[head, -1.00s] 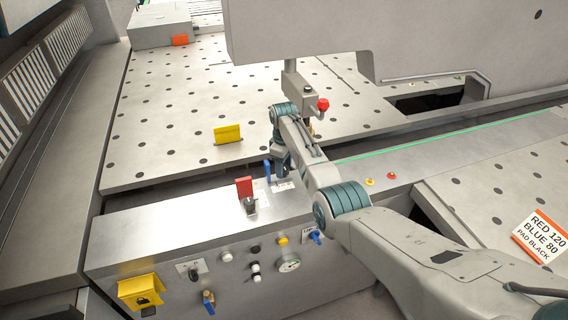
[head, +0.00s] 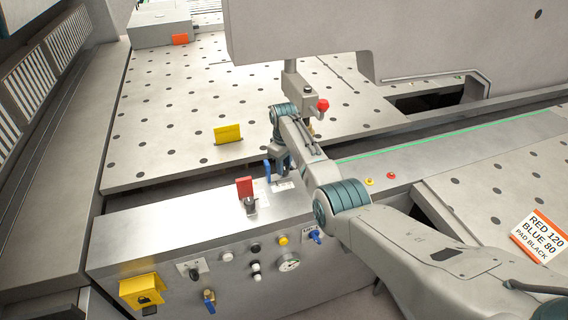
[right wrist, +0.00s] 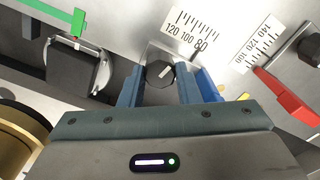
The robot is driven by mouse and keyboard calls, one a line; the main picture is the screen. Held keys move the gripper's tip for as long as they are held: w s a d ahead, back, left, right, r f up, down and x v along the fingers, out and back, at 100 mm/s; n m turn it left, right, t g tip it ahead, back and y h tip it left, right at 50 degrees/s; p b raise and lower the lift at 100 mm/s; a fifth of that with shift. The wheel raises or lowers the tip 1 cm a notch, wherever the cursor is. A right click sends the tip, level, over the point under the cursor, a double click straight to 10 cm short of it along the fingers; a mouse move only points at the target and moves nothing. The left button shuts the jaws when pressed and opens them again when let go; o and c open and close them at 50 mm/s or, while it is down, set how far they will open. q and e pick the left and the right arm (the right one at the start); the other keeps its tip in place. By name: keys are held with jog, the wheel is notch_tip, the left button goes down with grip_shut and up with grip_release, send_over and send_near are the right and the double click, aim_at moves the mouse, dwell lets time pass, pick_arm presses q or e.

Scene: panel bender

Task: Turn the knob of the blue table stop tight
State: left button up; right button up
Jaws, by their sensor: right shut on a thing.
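The blue table stop (head: 267,171) stands on the front ledge of the machine, and its blue plate also shows in the right wrist view (right wrist: 208,85). Its knob (right wrist: 160,73) is round and black with a pale line mark, beside a scale (right wrist: 194,31) reading 120, 100, 80. A small dark pointer lies by the 80. My right gripper (right wrist: 158,88) points down and is shut on the knob, one finger on each side. In the head view my right gripper (head: 282,172) hides the knob. My left gripper is not in view.
The red stop (head: 244,187) with its black knob (head: 250,204) stands left of the blue one. A yellow block (head: 228,134) stands on the perforated table (head: 170,110) behind. A red ball-ended lever (head: 322,105) is close to my right arm. A card (head: 541,236) reads RED 120, BLUE 80, PAD BLACK.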

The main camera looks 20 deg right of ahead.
jog(key=m+p, duration=0.1)
jog(key=m, duration=0.2)
jog(key=shift+r+m, duration=0.15)
jog(key=shift+m, duration=0.15)
jog(key=m, duration=0.3)
jog(key=shift+m+p, duration=0.3)
jog(key=shift+p, duration=0.05)
jog(key=m, duration=0.4)
jog(key=shift+d+m+p, duration=0.1)
jog(key=shift+m+p, duration=0.2)
jog(key=shift+p, duration=0.05)
jog(key=shift+w+m, duration=0.1)
jog(key=shift+m, duration=1.7)
jog(key=o, duration=1)
